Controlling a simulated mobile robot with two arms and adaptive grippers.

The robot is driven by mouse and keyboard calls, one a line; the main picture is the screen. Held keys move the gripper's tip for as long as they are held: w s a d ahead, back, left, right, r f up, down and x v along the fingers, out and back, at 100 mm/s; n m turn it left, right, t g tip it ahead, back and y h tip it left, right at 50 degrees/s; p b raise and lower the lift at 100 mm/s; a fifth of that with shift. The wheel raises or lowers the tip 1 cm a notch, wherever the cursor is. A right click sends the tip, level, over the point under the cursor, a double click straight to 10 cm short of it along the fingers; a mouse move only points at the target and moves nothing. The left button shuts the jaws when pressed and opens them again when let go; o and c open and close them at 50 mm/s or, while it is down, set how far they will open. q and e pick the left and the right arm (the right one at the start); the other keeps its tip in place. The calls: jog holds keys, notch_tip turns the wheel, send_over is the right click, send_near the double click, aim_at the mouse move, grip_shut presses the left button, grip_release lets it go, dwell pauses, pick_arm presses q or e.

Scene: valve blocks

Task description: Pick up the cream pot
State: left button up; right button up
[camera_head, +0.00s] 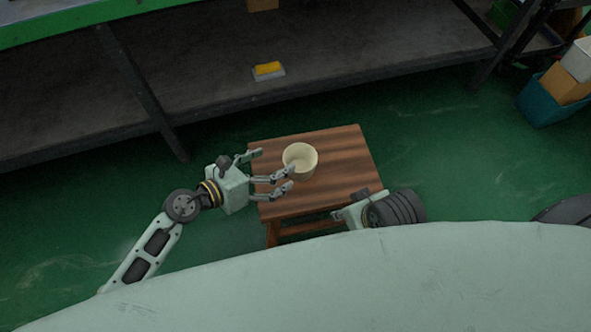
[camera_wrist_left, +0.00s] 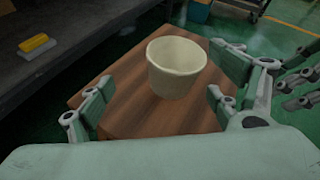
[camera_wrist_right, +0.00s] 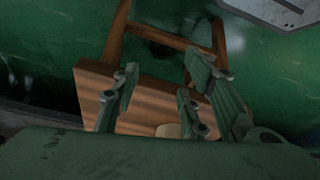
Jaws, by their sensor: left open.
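The cream pot (camera_head: 300,160) stands upright on a small wooden table (camera_head: 345,150). My left gripper (camera_head: 275,166) is open and empty at the pot's left side, its fingers pointing toward it. In the left wrist view the pot (camera_wrist_left: 177,70) shows beyond and between the spread fingers, with no clear contact. My right gripper (camera_head: 352,212) is over the table's near right edge. In the right wrist view its fingers (camera_wrist_right: 157,76) are apart with nothing between the tips. A small cream patch of the pot (camera_wrist_right: 169,130) shows there, the rest hidden by my gripper.
A dark shelf (camera_head: 330,70) runs along the back, with a yellow block on a grey base (camera_head: 268,69) on it. A teal bin (camera_head: 545,103) with boxes stands at the far right. Green floor surrounds the table. Nothing else stands on the tabletop.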

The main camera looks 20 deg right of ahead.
aim_at(311, 156)
pick_arm(q)
jog(key=m, duration=0.1)
jog(key=s+m+g, duration=0.1)
jog(key=shift+d+f+m+b, duration=0.2)
jog(key=shift+d+m+b, duration=0.2)
jog(key=shift+d, duration=0.2)
jog(key=x, duration=0.3)
jog(key=b+x, duration=0.1)
jog(key=x, duration=0.2)
jog(key=shift+s+d, duration=0.1)
jog(key=shift+d, duration=0.25)
jog(key=shift+d+f, duration=0.1)
jog(key=shift+d, duration=0.3)
jog(key=c, duration=1.2)
pick_arm(e)
jog(key=shift+w+a+r+t, duration=0.2)
jog(key=shift+w+r+t, duration=0.2)
jog(key=shift+r, duration=0.15)
